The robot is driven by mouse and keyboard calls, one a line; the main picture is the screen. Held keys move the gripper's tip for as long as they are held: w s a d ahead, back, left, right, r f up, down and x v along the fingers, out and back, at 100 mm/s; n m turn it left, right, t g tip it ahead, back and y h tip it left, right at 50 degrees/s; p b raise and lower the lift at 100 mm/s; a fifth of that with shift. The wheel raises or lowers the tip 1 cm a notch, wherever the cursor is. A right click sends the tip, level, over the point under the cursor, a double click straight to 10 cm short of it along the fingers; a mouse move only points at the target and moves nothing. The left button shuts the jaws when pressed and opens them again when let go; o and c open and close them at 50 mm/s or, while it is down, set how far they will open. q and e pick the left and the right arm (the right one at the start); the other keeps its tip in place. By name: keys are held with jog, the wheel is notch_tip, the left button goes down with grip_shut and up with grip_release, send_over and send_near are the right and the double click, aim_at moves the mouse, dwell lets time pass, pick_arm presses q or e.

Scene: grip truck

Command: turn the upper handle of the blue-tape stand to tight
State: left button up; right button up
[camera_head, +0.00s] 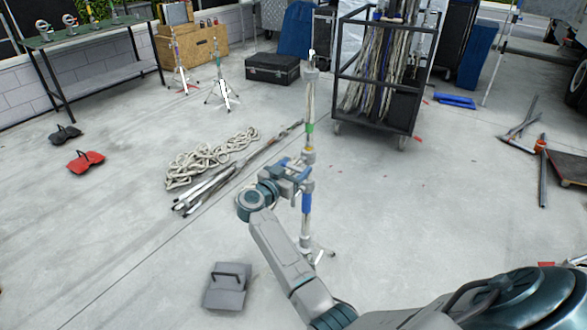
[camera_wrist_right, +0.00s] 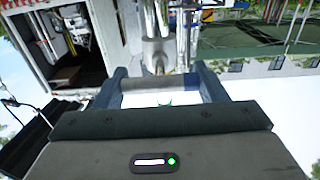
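The blue-tape stand (camera_head: 306,204) stands upright near the middle of the head view. Blue tape wraps its lower tube, with yellow and green bands higher up and its feet on the concrete. My right gripper (camera_head: 297,172) is at the stand's tube, between the blue tape and the yellow band. My left gripper is not in view.
A black cart with cables (camera_head: 340,126) stands behind the stand to the right. Rope (camera_head: 205,161) and metal poles lie to the left. A grey sandbag (camera_head: 227,287) lies near the stand's base. A table (camera_head: 95,36) is at the back left. Open floor surrounds the stand.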

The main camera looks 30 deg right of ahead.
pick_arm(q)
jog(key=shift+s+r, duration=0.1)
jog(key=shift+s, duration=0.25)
